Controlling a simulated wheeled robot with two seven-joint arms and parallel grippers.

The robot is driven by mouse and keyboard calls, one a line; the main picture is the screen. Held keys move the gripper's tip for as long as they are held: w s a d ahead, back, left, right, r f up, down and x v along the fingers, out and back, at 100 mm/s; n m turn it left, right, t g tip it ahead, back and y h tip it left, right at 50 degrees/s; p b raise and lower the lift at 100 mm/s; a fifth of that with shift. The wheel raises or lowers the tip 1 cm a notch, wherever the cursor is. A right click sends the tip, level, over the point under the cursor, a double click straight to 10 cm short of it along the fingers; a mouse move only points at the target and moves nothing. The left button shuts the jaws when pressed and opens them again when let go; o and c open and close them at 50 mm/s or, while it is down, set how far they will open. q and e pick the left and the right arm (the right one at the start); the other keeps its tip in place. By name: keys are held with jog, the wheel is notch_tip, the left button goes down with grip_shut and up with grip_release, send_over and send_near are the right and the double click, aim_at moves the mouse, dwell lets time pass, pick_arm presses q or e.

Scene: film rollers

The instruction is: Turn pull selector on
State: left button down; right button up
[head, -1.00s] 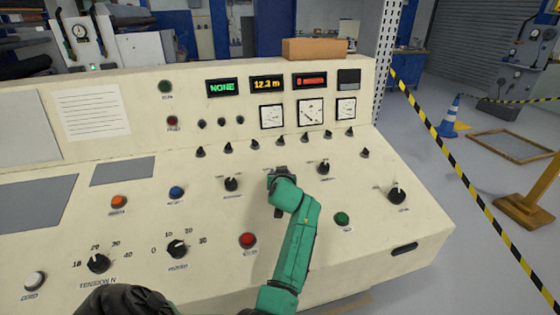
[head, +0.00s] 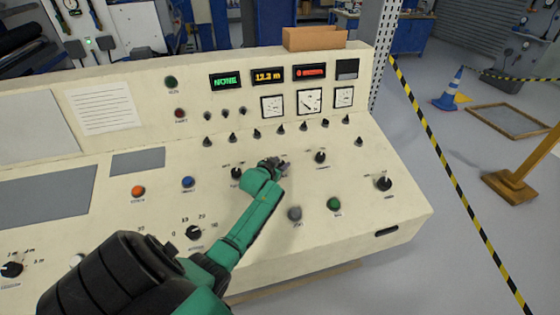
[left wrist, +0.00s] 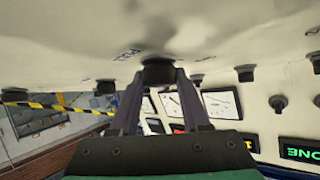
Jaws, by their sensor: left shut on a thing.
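A sloped cream control panel (head: 330,230) carries several black selector knobs. My left gripper (head: 276,166) reaches over the middle row, its fingers shut on a black selector knob (left wrist: 158,71). In the left wrist view, my left gripper (left wrist: 159,84) has one finger on each side of that knob. In the head view the gripper largely covers the knob, and its label is too blurred to read, so I cannot tell its setting. A similar knob (head: 236,173) stands to its left and another (head: 320,157) to its right. My right gripper is out of view.
A grey button (head: 295,214) and a green button (head: 334,204) sit near the forearm, with a blue button (head: 188,182) to the left. Small knobs and gauges (head: 309,101) line the panel's back. A striped barrier tape (head: 440,157) runs right of the panel.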

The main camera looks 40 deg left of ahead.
pick_arm(q)
jog(key=shift+r, duration=0.15)
jog(key=c, duration=0.5)
grip_release()
jog(key=shift+w, duration=0.1)
jog(key=shift+o, duration=0.6)
jog(key=shift+f, duration=0.2)
jog(key=shift+s+d+r, duration=0.15)
jog(key=shift+s+r, duration=0.05)
jog(key=shift+s, duration=0.3)
jog(key=v, duration=1.3)
jog(key=shift+s, duration=0.15)
jog(key=shift+r, duration=0.1)
